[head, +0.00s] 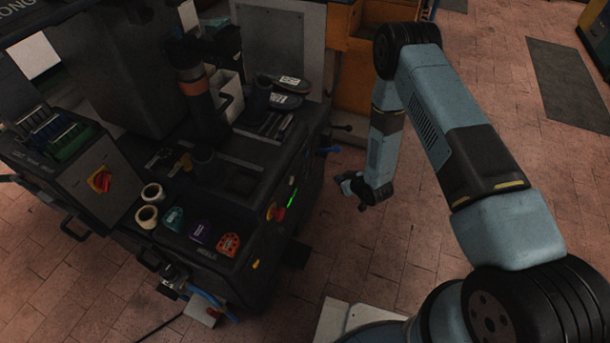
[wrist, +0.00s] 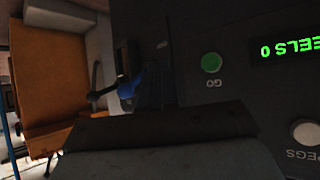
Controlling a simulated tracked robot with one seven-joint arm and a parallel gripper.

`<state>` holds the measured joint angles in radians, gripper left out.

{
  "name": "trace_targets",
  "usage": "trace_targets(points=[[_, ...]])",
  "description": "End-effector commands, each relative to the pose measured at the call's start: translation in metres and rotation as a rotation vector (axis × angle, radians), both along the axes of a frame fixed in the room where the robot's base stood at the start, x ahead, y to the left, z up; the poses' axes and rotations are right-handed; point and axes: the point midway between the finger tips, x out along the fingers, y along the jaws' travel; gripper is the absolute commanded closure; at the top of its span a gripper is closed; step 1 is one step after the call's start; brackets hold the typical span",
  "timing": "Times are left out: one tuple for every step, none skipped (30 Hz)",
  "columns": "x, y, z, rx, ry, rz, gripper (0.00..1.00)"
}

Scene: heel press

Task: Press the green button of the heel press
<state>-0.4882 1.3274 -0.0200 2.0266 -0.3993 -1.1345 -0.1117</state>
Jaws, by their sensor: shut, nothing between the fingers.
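The heel press (head: 240,180) is the dark machine at the left of the head view. Its green button (wrist: 211,62), a round cap labelled GO, shows in the wrist view on a dark panel, left of the lit green display (wrist: 287,48). In the head view the display (head: 291,197) is a small green strip, and I cannot make out the button. My gripper (head: 345,180) is shut and empty, to the right of the press's side and apart from it. A dark shape across the bottom of the wrist view seems to be my gripper; its fingertips are not clear.
A white button (wrist: 305,132) labelled PEGS sits at the wrist view's right edge. A blue-handled lever (wrist: 130,88) sticks out left of the green button. A red-and-yellow switch (head: 275,211) is near the display. Brick floor (head: 400,240) is open right of the press.

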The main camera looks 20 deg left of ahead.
Motion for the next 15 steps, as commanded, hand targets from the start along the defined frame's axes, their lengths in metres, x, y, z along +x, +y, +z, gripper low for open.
trace_targets(points=[[-0.007, 0.001, -0.009, 0.005, 0.003, 0.007, 1.0], [-0.01, 0.001, -0.013, 0.009, 0.002, 0.011, 1.0], [-0.013, 0.002, -0.016, 0.014, 0.001, 0.015, 1.0], [-0.014, 0.002, -0.018, 0.017, 0.002, 0.017, 1.0], [-0.016, 0.002, -0.019, 0.018, 0.002, 0.019, 1.0], [-0.017, 0.002, -0.021, 0.019, 0.002, 0.019, 1.0], [-0.018, 0.002, -0.021, 0.02, 0.002, 0.02, 1.0], [-0.018, 0.002, -0.022, 0.022, 0.002, 0.021, 1.0], [-0.018, 0.003, -0.022, 0.022, 0.001, 0.021, 1.0], [-0.018, 0.003, -0.022, 0.022, 0.0, 0.022, 1.0], [-0.018, 0.003, -0.022, 0.022, 0.001, 0.021, 1.0], [-0.018, 0.003, -0.021, 0.022, 0.001, 0.021, 1.0], [-0.018, 0.003, -0.021, 0.022, 0.002, 0.021, 1.0], [-0.018, 0.003, -0.021, 0.022, 0.002, 0.021, 1.0], [-0.018, 0.003, -0.021, 0.021, 0.001, 0.022, 1.0]])
